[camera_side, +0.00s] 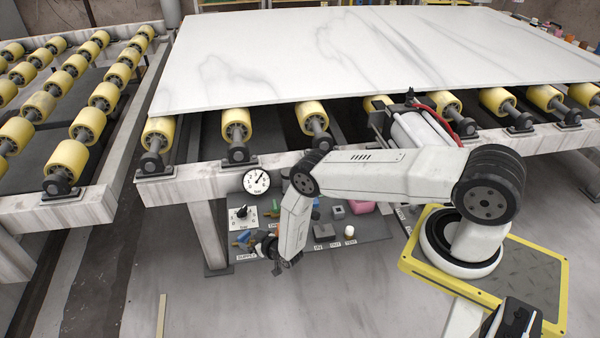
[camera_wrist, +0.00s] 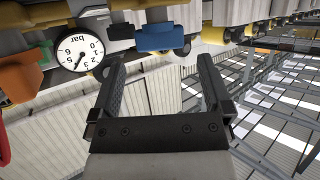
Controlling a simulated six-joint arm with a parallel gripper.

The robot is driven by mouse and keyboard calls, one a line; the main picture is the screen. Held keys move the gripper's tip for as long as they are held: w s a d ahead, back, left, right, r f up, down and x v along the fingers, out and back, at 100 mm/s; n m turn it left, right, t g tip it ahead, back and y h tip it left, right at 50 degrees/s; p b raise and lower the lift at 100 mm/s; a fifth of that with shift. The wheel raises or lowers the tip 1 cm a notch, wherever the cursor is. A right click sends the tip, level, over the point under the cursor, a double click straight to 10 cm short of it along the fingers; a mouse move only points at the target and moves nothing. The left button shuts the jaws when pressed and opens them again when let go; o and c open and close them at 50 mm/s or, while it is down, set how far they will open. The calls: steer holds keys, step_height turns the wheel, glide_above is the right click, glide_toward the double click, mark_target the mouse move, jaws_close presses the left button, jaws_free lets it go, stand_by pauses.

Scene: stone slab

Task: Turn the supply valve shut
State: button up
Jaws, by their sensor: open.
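The supply valve's blue lever handle (camera_side: 243,237) is at the lower left of the panel, just above a tag reading SUPPLY (camera_side: 246,257). My gripper (camera_side: 264,250) is low beside it, on its right, partly covered by my own wrist. In the wrist view a blue handle (camera_wrist: 168,40), which looks like the same lever, lies beyond the fingertips. My gripper (camera_wrist: 159,62) is open there with nothing between the fingers. A visible gap separates the fingertips and the handle in the picture; I cannot tell the true distance. The valve body is mostly hidden.
A round bar gauge (camera_side: 257,182) stands above the valve, with a black knob (camera_side: 241,213) between them. Green (camera_side: 274,206) and pink (camera_side: 360,207) parts and a small white knob (camera_side: 350,231) share the panel. Yellow rollers and the stone slab (camera_side: 370,50) are above.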

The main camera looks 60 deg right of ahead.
mark_target(245, 235)
steer(key=shift+x, duration=2.1)
steer(key=c, duration=1.1)
steer(key=shift+d+n+y, duration=0.1)
steer(key=shift+n+y, duration=0.7)
steer(key=shift+y, duration=0.1)
steer(key=o, duration=1.1)
